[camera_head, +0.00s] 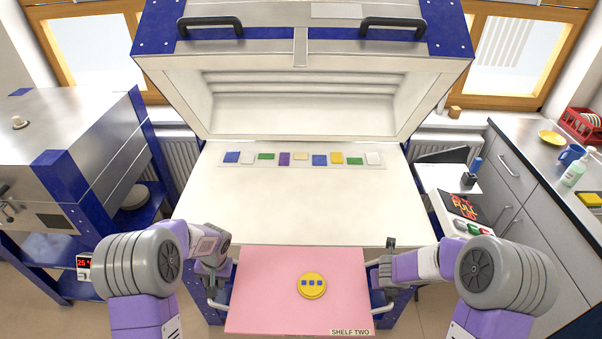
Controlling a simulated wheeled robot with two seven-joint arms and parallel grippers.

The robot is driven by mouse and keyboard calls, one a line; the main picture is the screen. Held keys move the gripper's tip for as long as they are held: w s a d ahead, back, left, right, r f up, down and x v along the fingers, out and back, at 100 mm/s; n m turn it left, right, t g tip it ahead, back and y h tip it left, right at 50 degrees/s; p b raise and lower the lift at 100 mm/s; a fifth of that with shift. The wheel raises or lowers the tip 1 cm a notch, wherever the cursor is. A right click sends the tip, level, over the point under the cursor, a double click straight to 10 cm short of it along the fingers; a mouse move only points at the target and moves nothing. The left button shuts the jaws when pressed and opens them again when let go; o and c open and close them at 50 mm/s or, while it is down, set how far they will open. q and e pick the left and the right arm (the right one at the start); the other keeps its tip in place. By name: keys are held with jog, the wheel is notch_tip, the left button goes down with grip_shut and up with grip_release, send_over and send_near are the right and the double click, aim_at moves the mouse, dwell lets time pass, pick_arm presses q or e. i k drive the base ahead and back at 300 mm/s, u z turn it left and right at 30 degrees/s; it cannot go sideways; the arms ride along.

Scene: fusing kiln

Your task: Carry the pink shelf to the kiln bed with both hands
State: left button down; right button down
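The pink shelf (261,300) is a flat square plate low in the middle, marked "SHELF TWO" at its near edge. A yellow disc (312,291) with blue squares lies on it. The kiln bed (300,210) is the wide cream surface just beyond the shelf, under the raised lid. My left gripper (222,280) is at the shelf's left edge. My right gripper (377,276) is at its right edge. The fingertips are too small and partly hidden to show whether they are closed on the shelf. What lies under the shelf is hidden.
The kiln lid (300,62) stands open. A strip of coloured glass squares (300,159) lies at the back of the bed; the front is clear. A steel and blue kiln (70,140) stands left. A control panel (462,208) and grey counter (540,190) are right.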

aim_at(300, 197)
jog(key=i, duration=1.45)
